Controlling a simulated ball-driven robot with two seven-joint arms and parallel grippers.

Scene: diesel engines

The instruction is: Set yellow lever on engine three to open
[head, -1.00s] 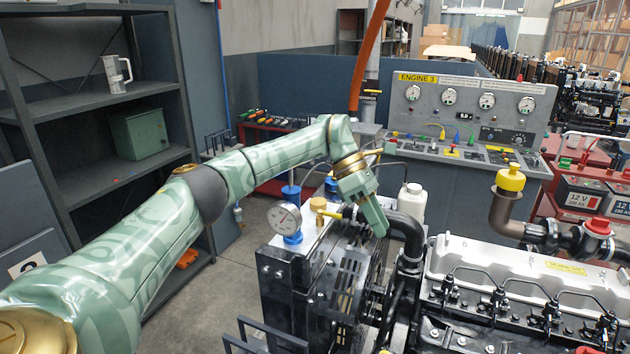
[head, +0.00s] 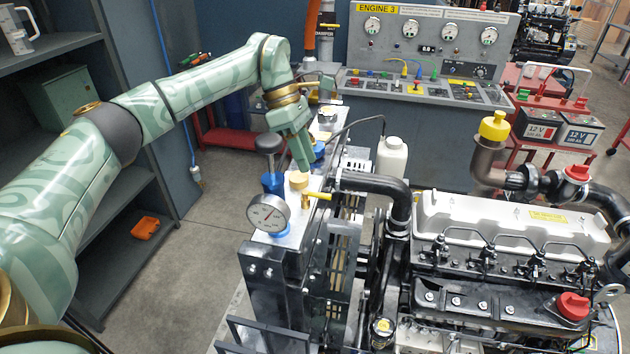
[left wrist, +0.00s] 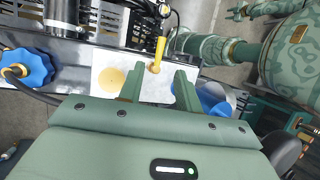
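My left gripper (head: 303,163) points down just above the cap and lever. Its two fingers (left wrist: 158,82) are apart with nothing between them. Contact with the lever does not show.
A pressure gauge (head: 268,212) and a black-knobbed blue fitting (head: 271,165) stand close left of the lever. A black hose (head: 375,185) and a white bottle (head: 392,158) are to the right. The ENGINE 3 panel (head: 425,45) stands behind. A blue knob (left wrist: 28,68) shows in the wrist view.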

